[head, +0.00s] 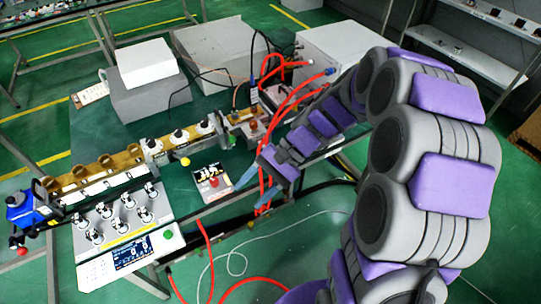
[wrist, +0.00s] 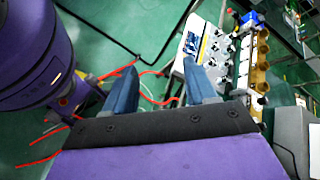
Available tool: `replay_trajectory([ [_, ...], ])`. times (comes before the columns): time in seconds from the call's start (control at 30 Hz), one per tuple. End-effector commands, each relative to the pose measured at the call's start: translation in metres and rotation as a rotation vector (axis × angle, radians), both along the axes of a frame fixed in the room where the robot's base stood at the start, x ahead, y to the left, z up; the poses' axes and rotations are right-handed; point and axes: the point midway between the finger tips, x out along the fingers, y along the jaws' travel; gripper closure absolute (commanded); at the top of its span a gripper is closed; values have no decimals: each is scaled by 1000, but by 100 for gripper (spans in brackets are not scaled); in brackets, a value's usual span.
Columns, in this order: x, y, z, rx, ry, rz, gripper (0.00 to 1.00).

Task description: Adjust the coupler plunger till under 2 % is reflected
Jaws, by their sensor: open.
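A brass-coloured waveguide line (head: 125,160) runs along the bench, with several black-and-white knobs on its right half. It also shows at the upper right of the wrist view (wrist: 262,50). I cannot tell which knob is the coupler plunger. A small panel with a red knob (head: 214,182) lies in front of the line, and a yellow knob (head: 185,161) is beside it. A lit display (head: 132,252) is too small to read. My gripper (head: 254,191) is open and empty, right of the red-knob panel and apart from it. Its blue fingers show spread in the wrist view (wrist: 161,82).
A white panel (head: 120,228) with several knobs stands front left, beside a blue unit (head: 28,212). Grey boxes (head: 215,50) stand behind the line. Red hoses (head: 283,100) run close to my gripper and down to the floor. Green floor in front is mostly open.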

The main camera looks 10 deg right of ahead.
Motion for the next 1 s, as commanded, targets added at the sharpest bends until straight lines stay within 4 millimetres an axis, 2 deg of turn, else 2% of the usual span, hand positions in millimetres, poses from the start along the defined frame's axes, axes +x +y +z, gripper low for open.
replay_trajectory([
  [0.1, 34, -5, -15, 89, 57, -102, 44],
  [0.27, 77, -18, -35, 201, 123, -241, 44],
  [0.47, 127, -47, -68, 337, 196, -422, 44],
  [0.67, 170, -89, -113, 456, 259, -614, 44],
  [0.8, 193, -126, -151, 530, 295, -755, 44],
  [1.0, 211, -182, -211, 622, 336, -951, 44],
])
